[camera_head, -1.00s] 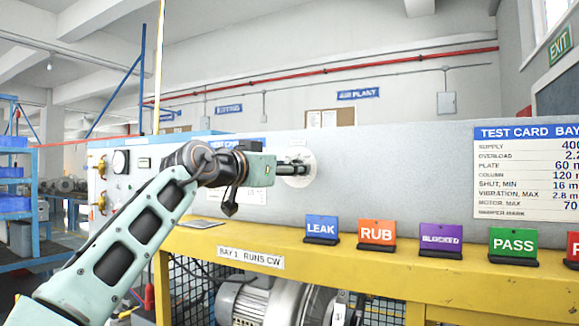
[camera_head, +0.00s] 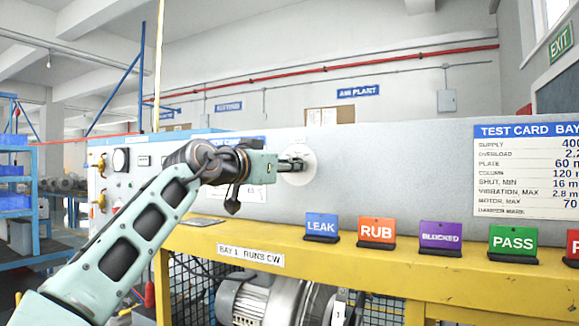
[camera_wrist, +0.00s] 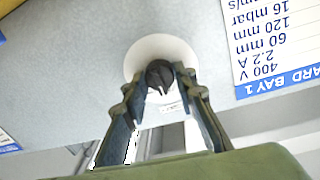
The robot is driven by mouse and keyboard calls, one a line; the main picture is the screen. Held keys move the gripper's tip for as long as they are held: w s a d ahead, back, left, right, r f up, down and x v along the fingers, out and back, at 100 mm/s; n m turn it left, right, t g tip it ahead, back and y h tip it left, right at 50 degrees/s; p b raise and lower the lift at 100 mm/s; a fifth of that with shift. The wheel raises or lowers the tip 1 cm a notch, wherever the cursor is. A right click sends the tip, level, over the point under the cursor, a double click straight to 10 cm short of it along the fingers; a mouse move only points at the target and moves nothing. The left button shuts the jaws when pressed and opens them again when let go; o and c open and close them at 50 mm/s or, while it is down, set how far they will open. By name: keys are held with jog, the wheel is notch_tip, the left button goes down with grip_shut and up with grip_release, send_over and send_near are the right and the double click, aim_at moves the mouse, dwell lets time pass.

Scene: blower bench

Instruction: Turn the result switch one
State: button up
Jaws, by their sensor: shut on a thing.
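The switch is a black rotary knob (camera_wrist: 158,75) on a round white plate (camera_head: 298,160) fixed to the grey panel. In the wrist view the knob sits between the fingertips of my gripper (camera_wrist: 160,80), which is shut on it. In the head view my gripper (camera_head: 292,164) reaches the plate from the left, and its fingers hide the knob. Part of the plate's lettering shows below the knob in the wrist view, too small to read.
A test card (camera_head: 530,170) hangs on the panel at right. Signs LEAK (camera_head: 321,226), RUB (camera_head: 376,231), BLOCKED (camera_head: 440,236) and PASS (camera_head: 513,241) stand on the yellow ledge (camera_head: 300,254). A motor (camera_head: 270,300) sits below. Gauges and valves (camera_head: 120,160) are at left.

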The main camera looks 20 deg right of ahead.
jog(key=n, duration=0.8)
jog(key=shift+f+n+t, duration=0.15)
jog(key=shift+n+t, duration=0.15)
jog(key=shift+n, duration=0.1)
dwell(0.5)
jog(key=o, duration=1.2)
jog(key=shift+c, duration=0.2)
jog(key=shift+a, duration=0.1)
jog(key=v, duration=1.2)
